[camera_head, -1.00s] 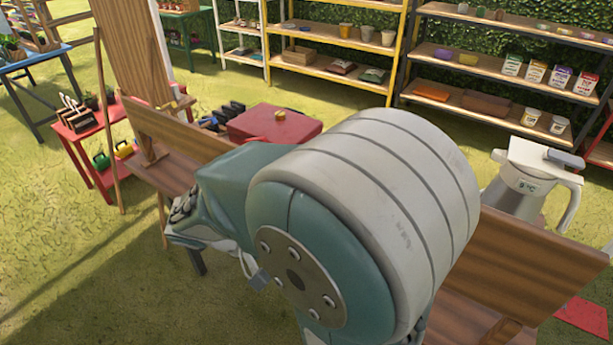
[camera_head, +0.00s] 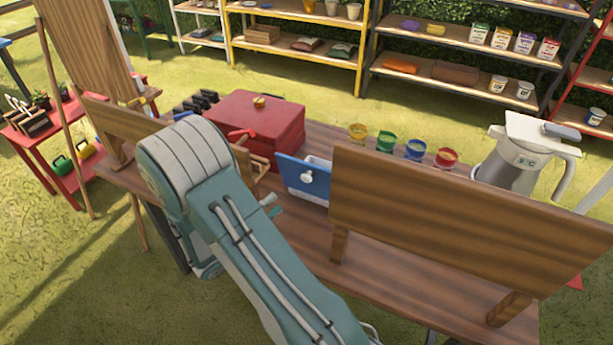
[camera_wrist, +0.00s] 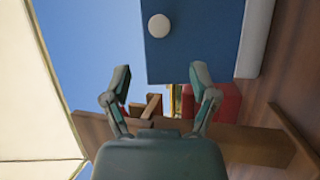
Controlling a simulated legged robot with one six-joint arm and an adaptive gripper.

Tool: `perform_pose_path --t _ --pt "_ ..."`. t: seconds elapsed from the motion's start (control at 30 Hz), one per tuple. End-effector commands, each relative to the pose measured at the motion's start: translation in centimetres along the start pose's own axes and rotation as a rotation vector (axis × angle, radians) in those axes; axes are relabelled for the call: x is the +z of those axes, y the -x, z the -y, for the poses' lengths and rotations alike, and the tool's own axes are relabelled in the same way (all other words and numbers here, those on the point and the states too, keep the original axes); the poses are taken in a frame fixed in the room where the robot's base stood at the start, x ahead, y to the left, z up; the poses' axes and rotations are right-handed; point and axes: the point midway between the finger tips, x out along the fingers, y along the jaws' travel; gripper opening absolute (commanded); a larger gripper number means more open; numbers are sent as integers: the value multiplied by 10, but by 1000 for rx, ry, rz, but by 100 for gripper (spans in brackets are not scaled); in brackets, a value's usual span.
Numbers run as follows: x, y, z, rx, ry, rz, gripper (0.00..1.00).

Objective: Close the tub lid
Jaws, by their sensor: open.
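The tub (camera_head: 318,163) is white and stands on the wooden table, partly hidden behind its blue lid and a wooden board. The blue lid (camera_head: 292,178) with a round white knob (camera_head: 307,177) stands open, steeply tilted at the tub's near left side. In the wrist view the lid (camera_wrist: 205,55) fills the upper middle, its knob (camera_wrist: 159,26) faces me, and the white tub edge (camera_wrist: 255,40) shows beside it. My gripper (camera_wrist: 160,84) is open and empty, its fingers apart and short of the lid in the picture. In the head view my arm largely hides it.
A red box (camera_head: 258,130) stands left of the tub on the table (camera_head: 410,275). Several paint jars, such as a green one (camera_head: 385,141), stand to the right. A wooden board (camera_head: 440,215) blocks the near side; a pitcher (camera_head: 520,160) stands at right.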

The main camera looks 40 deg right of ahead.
Motion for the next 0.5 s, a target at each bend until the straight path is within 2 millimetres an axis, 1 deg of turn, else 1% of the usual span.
perform_pose_path --t 0.4,0.5 --pt "2 -74 0 -1 3 8 76" --pt "1 -88 0 -1 2 7 76"
